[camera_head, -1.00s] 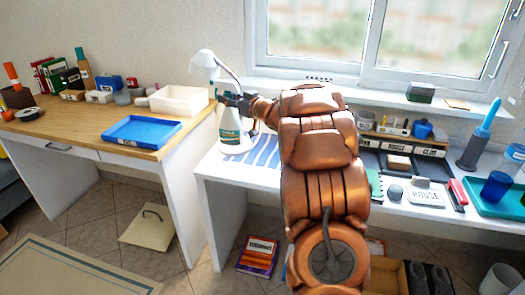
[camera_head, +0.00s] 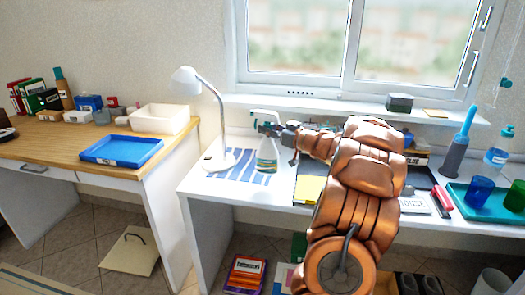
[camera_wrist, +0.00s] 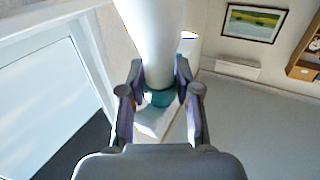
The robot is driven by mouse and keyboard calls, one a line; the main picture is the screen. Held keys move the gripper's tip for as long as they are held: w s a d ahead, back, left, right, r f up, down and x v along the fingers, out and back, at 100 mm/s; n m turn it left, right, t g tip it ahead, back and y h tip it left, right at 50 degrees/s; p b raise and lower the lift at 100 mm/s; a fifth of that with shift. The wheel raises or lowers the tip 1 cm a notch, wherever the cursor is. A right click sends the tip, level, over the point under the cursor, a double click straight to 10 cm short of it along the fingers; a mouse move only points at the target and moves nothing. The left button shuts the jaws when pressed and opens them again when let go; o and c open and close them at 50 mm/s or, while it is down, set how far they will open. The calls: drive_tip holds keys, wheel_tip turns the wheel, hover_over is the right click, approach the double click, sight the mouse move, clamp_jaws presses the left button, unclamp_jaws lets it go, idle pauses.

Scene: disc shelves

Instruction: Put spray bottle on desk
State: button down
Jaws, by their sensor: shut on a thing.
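The spray bottle (camera_head: 267,156) is clear and whitish with a green spray head, upright in the head view. My gripper (camera_head: 273,130) is shut on it just below the head. In the wrist view my gripper's fingers (camera_wrist: 160,95) close on both sides of a white and teal part of the spray bottle (camera_wrist: 160,98). The bottle is over the white desk (camera_head: 190,188), near the right side of a blue-striped mat (camera_head: 240,166); I cannot tell whether its base touches. A wood-topped desk (camera_head: 60,150) stands at the left.
A white lamp (camera_head: 187,80) stands just left of the bottle. A blue tray (camera_head: 122,150) and a white bin (camera_head: 160,118) are on the wooden desk. A yellow item (camera_head: 309,190) lies right of the bottle. A teal tray (camera_head: 480,202) with cups is at the far right.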

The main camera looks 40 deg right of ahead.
sight(274, 150)
drive_tip(key=shift+f, duration=3.25)
drive_tip(key=shift+a+f, duration=0.1)
drive_tip(key=shift+f, duration=0.45)
drive_tip(key=c, duration=1.2)
unclamp_jaws()
drive_tip(key=shift+f, duration=0.1)
drive_tip(key=shift+c, duration=0.2)
drive_tip(key=shift+o, duration=2.1)
drive_tip(key=shift+r, duration=0.2)
